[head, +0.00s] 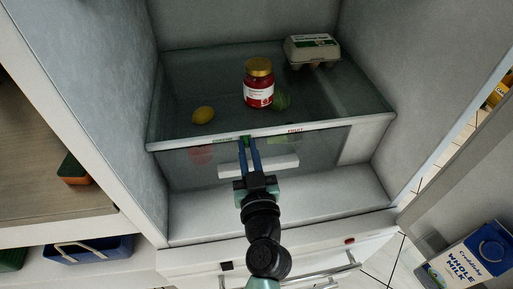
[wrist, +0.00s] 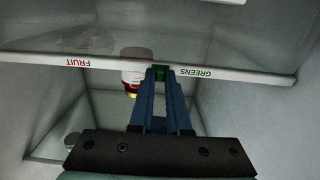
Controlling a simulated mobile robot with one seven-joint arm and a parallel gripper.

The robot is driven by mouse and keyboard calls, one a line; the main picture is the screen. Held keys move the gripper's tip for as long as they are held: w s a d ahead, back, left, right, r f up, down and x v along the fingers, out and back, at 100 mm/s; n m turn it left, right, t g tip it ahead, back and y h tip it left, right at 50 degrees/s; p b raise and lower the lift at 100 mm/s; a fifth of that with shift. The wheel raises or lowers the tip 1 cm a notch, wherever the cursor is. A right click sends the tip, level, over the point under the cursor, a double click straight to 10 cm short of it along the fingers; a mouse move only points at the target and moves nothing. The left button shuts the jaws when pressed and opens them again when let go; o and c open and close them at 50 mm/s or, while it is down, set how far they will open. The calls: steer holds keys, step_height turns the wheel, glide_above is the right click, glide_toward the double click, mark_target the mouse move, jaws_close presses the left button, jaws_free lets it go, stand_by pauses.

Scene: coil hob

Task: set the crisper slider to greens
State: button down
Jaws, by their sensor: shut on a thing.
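The crisper slider (wrist: 160,71) is a small dark green tab on the white front strip (wrist: 115,66) of the glass shelf. It also shows in the head view (head: 246,139). It sits between the GREENS label (head: 222,140) and the FRUIT label (head: 295,131), clearly nearer GREENS. In the wrist view the labels appear upside down, with GREENS (wrist: 195,73) right beside the slider on the right. My gripper (head: 249,145) reaches in from the front, its blue fingers shut on the slider. The fingers hide part of the slider.
The clear crisper drawer with a white handle (head: 284,163) lies below. A milk carton (head: 474,256) is at lower right.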

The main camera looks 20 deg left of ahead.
steer(key=shift+s+a+f, duration=0.1)
steer(key=shift+a, duration=0.1)
steer(key=c, duration=0.9)
jaws_free()
steer(key=shift+s, duration=0.1)
steer(key=b+v, duration=0.3)
steer(key=v, duration=1)
